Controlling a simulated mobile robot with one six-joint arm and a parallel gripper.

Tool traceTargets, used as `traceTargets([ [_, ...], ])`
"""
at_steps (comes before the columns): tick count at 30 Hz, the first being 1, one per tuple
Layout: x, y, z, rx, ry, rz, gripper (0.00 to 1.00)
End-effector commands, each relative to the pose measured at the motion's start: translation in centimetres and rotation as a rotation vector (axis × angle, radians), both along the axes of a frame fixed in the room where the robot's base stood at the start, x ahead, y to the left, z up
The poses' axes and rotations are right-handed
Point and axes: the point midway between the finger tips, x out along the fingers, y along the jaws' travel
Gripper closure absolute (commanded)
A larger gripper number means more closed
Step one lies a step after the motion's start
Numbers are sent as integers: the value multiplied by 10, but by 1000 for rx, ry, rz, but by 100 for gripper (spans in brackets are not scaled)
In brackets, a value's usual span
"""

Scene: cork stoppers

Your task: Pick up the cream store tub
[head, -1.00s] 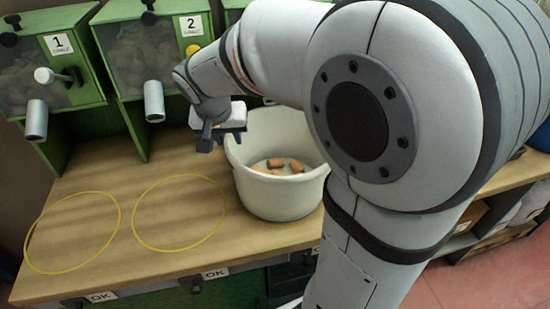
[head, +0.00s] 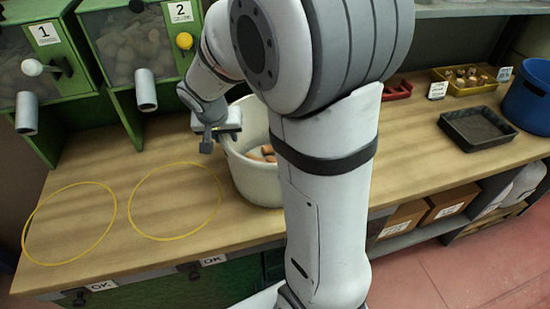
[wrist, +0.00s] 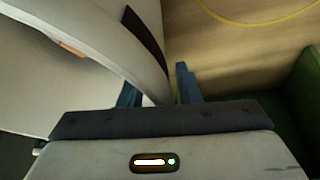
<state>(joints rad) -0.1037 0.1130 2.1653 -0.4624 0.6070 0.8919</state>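The cream store tub (head: 257,185) stands upright on the wooden bench, partly hidden behind my arm. Several cork stoppers (head: 262,151) lie inside it. My gripper (head: 207,146) is at the tub's left rim in the head view. In the wrist view my gripper (wrist: 158,92) has its fingers apart, with the tub wall (wrist: 105,55) passing between them. The left finger shows on the inner side of the wall, the right one on the outer side. A narrow strip of bench seems to show between the wall and the right finger.
Two yellow rings (head: 70,222) mark clear bench on the left. Green dispensers (head: 45,60) stand behind, with spouts overhanging the bench. A black tray (head: 477,128), a yellow bin (head: 470,82) and a blue bucket (head: 530,100) are at the right.

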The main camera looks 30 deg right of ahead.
Motion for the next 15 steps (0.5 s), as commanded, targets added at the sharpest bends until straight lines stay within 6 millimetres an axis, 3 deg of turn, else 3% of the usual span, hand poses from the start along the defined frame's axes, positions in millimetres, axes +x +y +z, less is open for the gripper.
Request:
traceTargets([
  [2,0,0,0,0,0,0,69],
  [13,0,-1,0,0,0,-1,100],
  [15,0,-1,0,0,0,-1,100],
])
